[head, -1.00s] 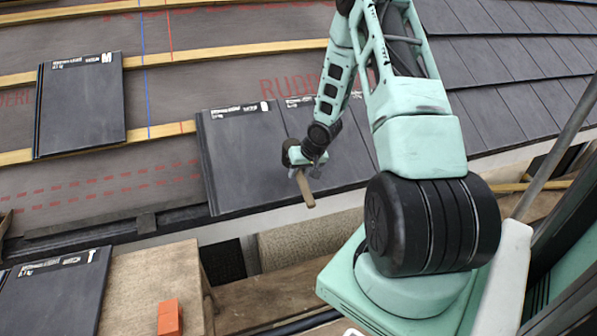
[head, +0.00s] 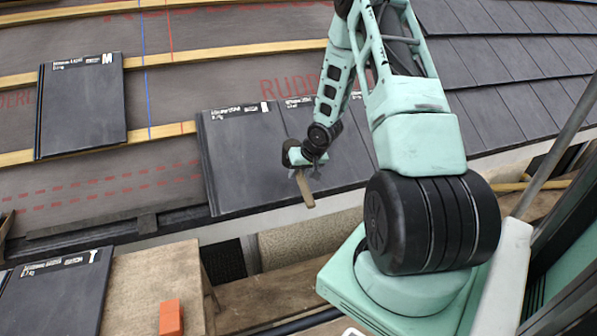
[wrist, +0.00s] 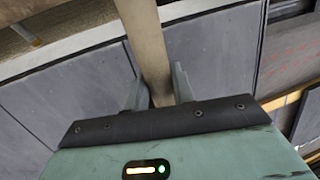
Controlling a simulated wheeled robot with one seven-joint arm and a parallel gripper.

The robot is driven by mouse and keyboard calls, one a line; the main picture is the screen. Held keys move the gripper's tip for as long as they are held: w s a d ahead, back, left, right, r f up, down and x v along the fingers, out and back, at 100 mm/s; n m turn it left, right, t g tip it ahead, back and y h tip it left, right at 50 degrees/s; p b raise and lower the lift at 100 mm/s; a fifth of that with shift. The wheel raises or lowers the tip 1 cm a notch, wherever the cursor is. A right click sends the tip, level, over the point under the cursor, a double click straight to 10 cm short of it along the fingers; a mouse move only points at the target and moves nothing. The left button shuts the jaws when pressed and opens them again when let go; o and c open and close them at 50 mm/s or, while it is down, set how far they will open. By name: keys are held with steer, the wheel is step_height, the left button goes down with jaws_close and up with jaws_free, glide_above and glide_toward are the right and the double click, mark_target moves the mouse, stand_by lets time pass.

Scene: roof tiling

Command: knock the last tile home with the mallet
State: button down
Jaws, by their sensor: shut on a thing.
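My gripper (head: 305,170) is over the lowest row of dark grey tiles, shut on the tan wooden handle of the mallet (head: 304,190). In the wrist view the handle (wrist: 150,50) runs up from between the two fingers of my gripper (wrist: 159,88); the mallet's head is not in view there. The leftmost laid tile (head: 243,160) lies just left of my gripper, its top edge along a batten and its lower edge at the eaves. I cannot tell whether the mallet touches a tile.
A dark tile or stack (head: 82,105) lies higher up at the left. More tiles (head: 55,295) lie by a board (head: 155,285) bearing an orange-red block (head: 170,318). Bare wooden battens (head: 230,52) cross the grey underlay. A diagonal pole (head: 560,145) stands at the right.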

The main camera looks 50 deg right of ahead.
stand_by(0.3)
steer(key=f, duration=0.1)
steer(key=w+d+f+b, duration=0.1)
steer(key=f, duration=0.1)
steer(key=w+f, duration=0.1)
steer(key=f, duration=0.1)
steer(key=shift+w+d, duration=0.15)
steer(key=shift+d, duration=0.1)
steer(key=shift+w+d, duration=0.15)
steer(key=shift+w, duration=0.1)
steer(key=shift+s, duration=0.1)
steer(key=shift+r, duration=0.15)
steer(key=shift+s+a+r+p, duration=0.45)
steer(key=shift+s+r+p, duration=0.2)
steer(key=shift+r+p, duration=0.5)
steer(key=shift+s+a+r+p, duration=0.45)
steer(key=shift+s+r+p, duration=0.2)
steer(key=shift+r+p, duration=0.5)
steer(key=shift+s+a+r+p, duration=0.45)
steer(key=shift+s+r+p, duration=0.3)
steer(key=shift+r, duration=0.7)
steer(key=shift+w, duration=0.1)
